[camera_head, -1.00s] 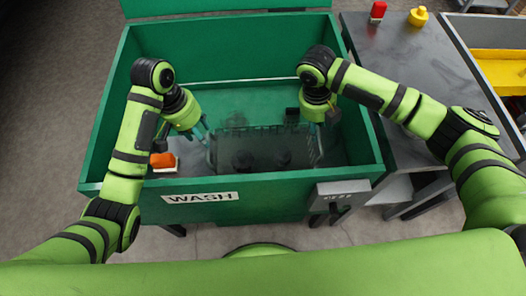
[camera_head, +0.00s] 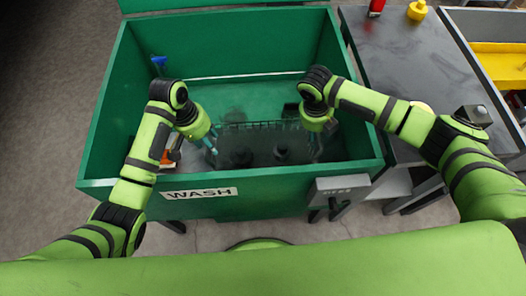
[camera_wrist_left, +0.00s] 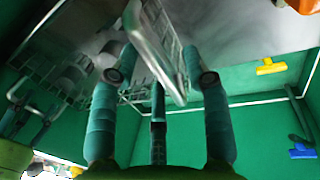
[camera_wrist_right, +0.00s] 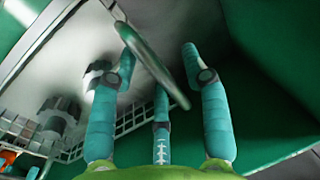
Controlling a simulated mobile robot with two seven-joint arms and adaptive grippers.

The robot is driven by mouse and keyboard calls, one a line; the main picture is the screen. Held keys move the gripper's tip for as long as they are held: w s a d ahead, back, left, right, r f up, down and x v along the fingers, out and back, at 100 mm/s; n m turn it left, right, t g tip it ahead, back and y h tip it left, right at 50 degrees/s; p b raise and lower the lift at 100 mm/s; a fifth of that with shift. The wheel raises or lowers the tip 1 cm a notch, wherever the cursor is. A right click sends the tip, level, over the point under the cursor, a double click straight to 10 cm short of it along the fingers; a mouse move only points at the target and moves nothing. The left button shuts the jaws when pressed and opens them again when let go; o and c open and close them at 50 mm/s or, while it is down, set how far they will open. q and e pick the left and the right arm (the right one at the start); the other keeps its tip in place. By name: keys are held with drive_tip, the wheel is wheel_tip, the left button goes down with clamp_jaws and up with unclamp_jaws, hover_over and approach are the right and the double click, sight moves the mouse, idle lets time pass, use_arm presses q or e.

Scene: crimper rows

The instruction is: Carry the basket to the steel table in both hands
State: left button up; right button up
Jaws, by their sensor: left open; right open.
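The grey wire basket (camera_head: 262,126) sits low in the green wash basin (camera_head: 350,164), with dark round parts (camera_head: 281,154) inside. Steam blurs it. My left gripper (camera_head: 211,148) is open at its left end; in the left wrist view the basket's handle bar (camera_wrist_left: 155,50) lies between the spread fingers. My right gripper (camera_head: 318,143) is open at the right end; in the right wrist view the other handle bar (camera_wrist_right: 150,60) crosses between its fingers. I cannot tell whether the fingers touch the bars. The steel table (camera_head: 425,70) stands right of the basin.
The basin's walls surround both grippers. A red bottle (camera_head: 376,7) and a yellow bottle (camera_head: 417,11) stand at the table's back; its middle is clear. An orange item (camera_head: 167,157) lies left in the basin, partly behind my arm. A yellow bin (camera_head: 497,68) is far right.

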use_arm(q)
drive_tip(key=shift+f, duration=0.2)
use_arm(e)
drive_tip(key=shift+f, duration=0.2)
use_arm(q)
drive_tip(key=shift+c, duration=0.4)
use_arm(e)
drive_tip(key=shift+c, duration=0.4)
use_arm(q)
clamp_jaws()
use_arm(e)
clamp_jaws()
use_arm(q)
drive_tip(key=shift+r, duration=0.2)
use_arm(e)
drive_tip(key=shift+w+r, duration=0.1)
drive_tip(key=shift+r, duration=0.1)
